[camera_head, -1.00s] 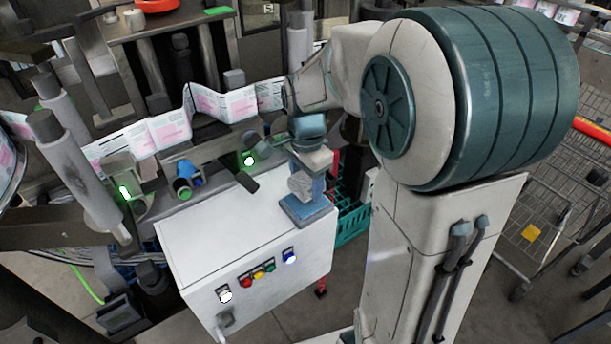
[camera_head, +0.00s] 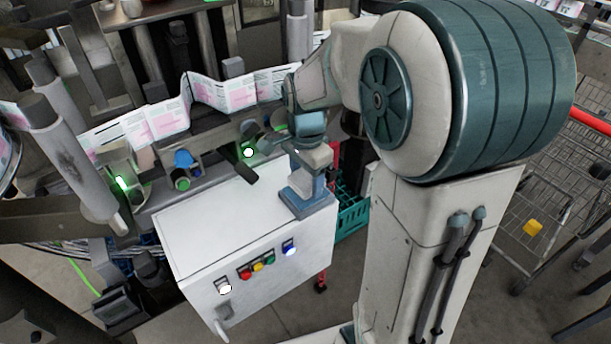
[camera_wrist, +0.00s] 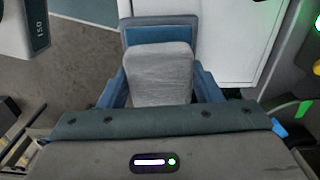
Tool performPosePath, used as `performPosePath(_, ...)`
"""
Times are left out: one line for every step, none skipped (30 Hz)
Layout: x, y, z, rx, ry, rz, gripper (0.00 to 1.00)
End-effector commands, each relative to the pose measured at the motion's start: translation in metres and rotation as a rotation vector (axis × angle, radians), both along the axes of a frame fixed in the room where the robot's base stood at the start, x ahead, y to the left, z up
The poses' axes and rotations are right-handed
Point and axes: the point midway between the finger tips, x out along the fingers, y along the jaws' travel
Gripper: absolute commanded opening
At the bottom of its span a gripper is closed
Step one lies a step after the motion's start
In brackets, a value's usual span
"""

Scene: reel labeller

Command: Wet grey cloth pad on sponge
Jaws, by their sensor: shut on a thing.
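In the wrist view the pad sits between the two blue fingers. In the head view the blue tray (camera_head: 309,208) stands on the cabinet corner under my gripper (camera_head: 308,185).
The white cabinet (camera_head: 225,235) has coloured buttons on its front and a mostly clear top. A labelling machine with a printed web (camera_head: 160,125) stands behind it. A green crate (camera_head: 352,215) is to the right of the cabinet, and a wire trolley (camera_head: 540,190) is farther right.

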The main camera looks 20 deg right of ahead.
Motion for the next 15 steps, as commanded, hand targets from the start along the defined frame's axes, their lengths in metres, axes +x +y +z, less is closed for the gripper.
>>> performPosePath(0.0000,0.0000,-0.0007,0.000,0.000,0.000,0.40)
performPosePath(0.0000,0.0000,-0.0010,0.000,0.000,0.000,0.40)
performPosePath(0.0000,0.0000,-0.0015,0.000,0.000,0.000,0.40)
performPosePath(0.0000,0.0000,-0.0019,0.000,0.000,0.000,0.40)
performPosePath(0.0000,0.0000,-0.0023,0.000,0.000,0.000,0.40)
performPosePath(0.0000,0.0000,-0.0028,0.000,0.000,0.000,0.40)
performPosePath(0.0000,0.0000,-0.0032,0.000,0.000,0.000,0.40)
performPosePath(0.0000,0.0000,-0.0036,0.000,0.000,0.000,0.40)
performPosePath(0.0000,0.0000,-0.0041,0.000,0.000,0.000,0.40)
performPosePath(0.0000,0.0000,-0.0044,0.000,0.000,0.000,0.40)
performPosePath(0.0000,0.0000,-0.0048,0.000,0.000,0.000,0.40)
performPosePath(0.0000,0.0000,-0.0053,0.000,0.000,0.000,0.40)
performPosePath(0.0000,0.0000,-0.0056,0.000,0.000,0.000,0.40)
performPosePath(0.0000,0.0000,-0.0060,0.000,0.000,0.000,0.40)
performPosePath(0.0000,0.0000,-0.0065,0.000,0.000,0.000,0.40)
